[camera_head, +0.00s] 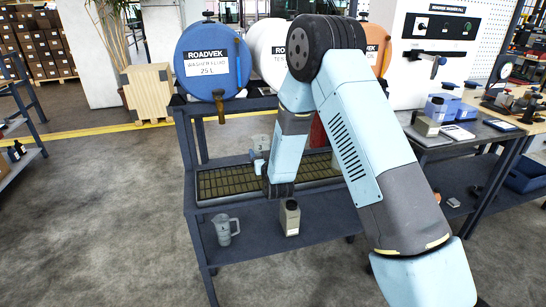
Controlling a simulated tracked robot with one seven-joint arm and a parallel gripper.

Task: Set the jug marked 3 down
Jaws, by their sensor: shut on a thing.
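My arm reaches down over the slatted drip tray (226,182) of the trolley.
A grey bottle with a dark cap (290,219) stands on the lower shelf (258,246). A blue drum (208,62) with a tap (219,104) and a white drum (268,55) lie above the tray. The tray's left part is clear. A bench (470,134) with instruments is at right.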

